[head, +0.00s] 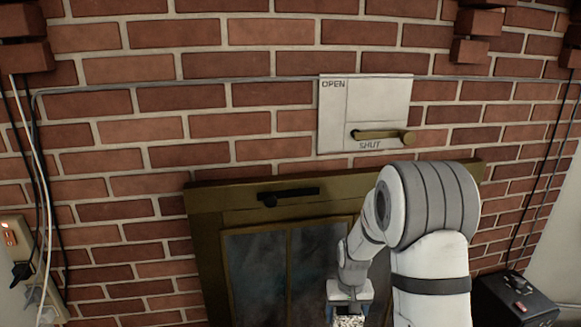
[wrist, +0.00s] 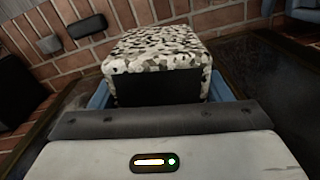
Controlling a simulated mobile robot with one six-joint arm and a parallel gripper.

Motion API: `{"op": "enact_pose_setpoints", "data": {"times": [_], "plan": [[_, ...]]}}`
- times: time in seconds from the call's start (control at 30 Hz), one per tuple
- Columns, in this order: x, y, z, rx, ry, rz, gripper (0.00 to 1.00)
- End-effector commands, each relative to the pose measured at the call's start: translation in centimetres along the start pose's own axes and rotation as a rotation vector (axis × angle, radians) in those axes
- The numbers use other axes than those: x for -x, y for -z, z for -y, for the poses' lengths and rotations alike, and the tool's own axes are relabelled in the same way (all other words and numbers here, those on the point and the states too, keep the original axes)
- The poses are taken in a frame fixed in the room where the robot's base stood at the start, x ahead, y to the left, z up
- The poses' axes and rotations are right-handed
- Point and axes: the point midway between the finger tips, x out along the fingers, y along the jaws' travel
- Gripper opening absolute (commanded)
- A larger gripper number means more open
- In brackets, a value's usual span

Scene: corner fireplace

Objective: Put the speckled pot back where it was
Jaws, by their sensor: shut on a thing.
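The speckled pot (wrist: 160,48) is a squarish block with a black, grey and cream mottled surface and a dark face towards the wrist camera. My gripper (wrist: 158,92) is shut on it, with blue finger parts showing on both sides. In the head view my gripper (head: 348,296) is low in front of the fireplace doors, and only a bit of the speckled pot (head: 348,321) shows at the bottom edge. What lies under the pot is hidden, so I cannot tell whether it touches anything.
A brass-framed fireplace (head: 234,197) with dark glass doors is set in the brick wall. Above it is a plate (head: 365,95) marked OPEN and SHUT, with a brass lever (head: 383,135) near SHUT. A black box (head: 513,300) stands at right; a switch box (head: 18,245) is at left.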

Motion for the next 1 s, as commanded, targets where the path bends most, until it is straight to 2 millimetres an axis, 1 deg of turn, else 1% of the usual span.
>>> {"op": "enact_pose_setpoints", "data": {"times": [0.03,0.3,0.5,0.7,1.0], "plan": [[2.1,-0.1,0.0,0.000,0.000,0.002,0.38],[6.2,-0.8,0.0,0.000,0.000,0.002,0.38],[8.3,-1.3,0.0,0.000,0.000,0.002,0.38],[9.1,-1.5,0.0,0.000,0.000,0.001,0.38],[9.0,-1.5,0.0,0.000,0.000,0.000,0.38]]}}
